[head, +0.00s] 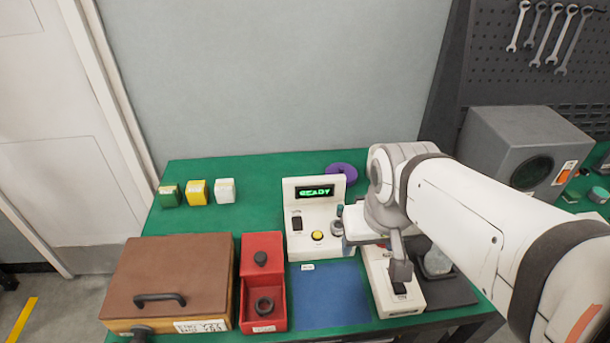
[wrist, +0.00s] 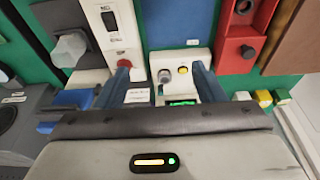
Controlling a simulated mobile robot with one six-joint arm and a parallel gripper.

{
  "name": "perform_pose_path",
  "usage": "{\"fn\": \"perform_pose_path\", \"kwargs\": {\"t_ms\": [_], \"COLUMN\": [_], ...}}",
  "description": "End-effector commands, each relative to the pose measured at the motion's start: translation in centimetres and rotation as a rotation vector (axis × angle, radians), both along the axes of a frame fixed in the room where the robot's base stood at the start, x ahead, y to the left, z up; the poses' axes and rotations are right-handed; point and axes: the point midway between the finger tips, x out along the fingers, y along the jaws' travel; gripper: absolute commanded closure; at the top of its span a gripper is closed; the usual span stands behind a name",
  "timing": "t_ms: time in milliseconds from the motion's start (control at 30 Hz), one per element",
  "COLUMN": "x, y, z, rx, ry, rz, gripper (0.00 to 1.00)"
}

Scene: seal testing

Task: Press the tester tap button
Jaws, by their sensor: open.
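The white tester (head: 306,232) stands mid-table, its green display reading READY. It has a black switch, a yellow button (head: 317,235) and a grey knob (head: 337,227). In the wrist view the tester (wrist: 168,62) appears upside down, with the yellow button (wrist: 183,70) and the knob (wrist: 165,76) showing between the finger lines. My gripper (wrist: 162,80) is open, its two blue-grey fingers apart with nothing held between them. In the head view my arm reaches in from the right, and the wrist hides the tester's right side. I cannot tell the fingers' height above the tester.
A white unit (head: 412,300) with a black switch and a red button (wrist: 123,63) stands right of the blue mat (head: 330,295). A red tray (head: 277,312) and a brown box (head: 165,265) are at left. Three small blocks and a purple ring (head: 342,170) lie behind.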

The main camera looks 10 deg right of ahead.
Motion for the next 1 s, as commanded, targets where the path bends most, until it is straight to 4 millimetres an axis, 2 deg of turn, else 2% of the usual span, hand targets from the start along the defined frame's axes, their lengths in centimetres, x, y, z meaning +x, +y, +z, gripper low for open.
{"fn": "perform_pose_path", "kwargs": {"t_ms": [167, 900, 1000], "x": [0.0, 0.0, 0.0], "y": [0.0, 0.0, 0.0], "z": [0.0, 0.0, 0.0], "rx": [0.0, 0.0, 0.0], "ry": [0.0, 0.0, 0.0], "rz": [0.0, 0.0, 0.0], "gripper": [0.37, 0.97, 1.0]}}
